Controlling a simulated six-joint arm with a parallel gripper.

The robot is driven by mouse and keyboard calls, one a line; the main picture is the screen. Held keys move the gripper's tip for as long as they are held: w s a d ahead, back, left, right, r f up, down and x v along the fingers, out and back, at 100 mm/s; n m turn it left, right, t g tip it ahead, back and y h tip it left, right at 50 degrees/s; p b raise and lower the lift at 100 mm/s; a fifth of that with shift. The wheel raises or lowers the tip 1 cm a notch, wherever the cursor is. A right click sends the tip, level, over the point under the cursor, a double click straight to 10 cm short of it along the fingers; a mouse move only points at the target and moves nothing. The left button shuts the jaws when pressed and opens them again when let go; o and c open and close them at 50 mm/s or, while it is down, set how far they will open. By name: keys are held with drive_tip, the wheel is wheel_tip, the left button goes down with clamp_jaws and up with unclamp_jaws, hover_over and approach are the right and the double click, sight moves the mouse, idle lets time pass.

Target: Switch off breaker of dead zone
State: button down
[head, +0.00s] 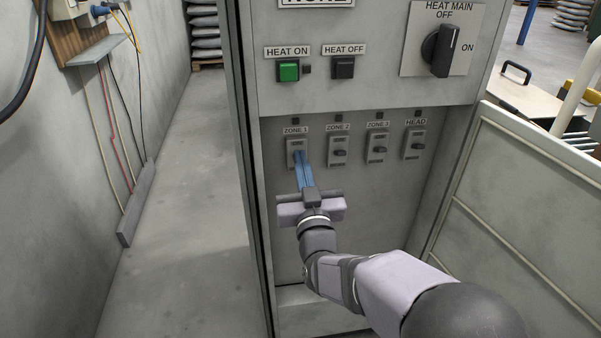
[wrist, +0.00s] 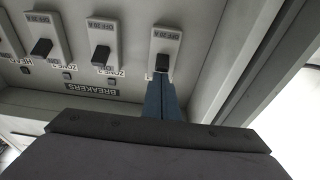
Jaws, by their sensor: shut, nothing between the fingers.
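A row of breakers sits on the grey cabinet panel. The zone 1 breaker (head: 291,146) is at the left, then the zone 2 breaker (head: 338,143), the zone 3 breaker (head: 377,140) and the head breaker (head: 415,137). Each has a small dark lever. My gripper (head: 299,155) has its blue fingers shut and empty, with the tips at the zone 1 breaker's lever. In the upside-down wrist view the gripper (wrist: 161,80) reaches just below that dark lever (wrist: 162,62); I cannot tell whether they touch. In the head view the fingers partly cover the lever.
Above are a green heat-on button (head: 288,72), a dark heat-off button (head: 343,68) and the heat main switch (head: 440,50). Small dark squares sit above the breakers. An open cabinet door (head: 520,200) stands at the right. The panel below the breakers is bare.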

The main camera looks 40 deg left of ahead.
drive_tip(key=f+t+y+b, duration=0.1)
drive_tip(key=b, duration=0.4)
drive_tip(key=t+y+b, duration=0.1)
drive_tip(key=b, duration=0.5)
drive_tip(key=shift+s+d+f+t+y, duration=0.1)
drive_tip(key=shift+d+f+t+y, duration=0.05)
drive_tip(key=shift+f+t+y, duration=0.25)
wheel_tip(320, 180, up, 4)
drive_tip(key=s+d, duration=0.1)
drive_tip(key=s+d+f, duration=0.5)
drive_tip(key=f, duration=0.3)
drive_tip(key=shift+b, duration=0.3)
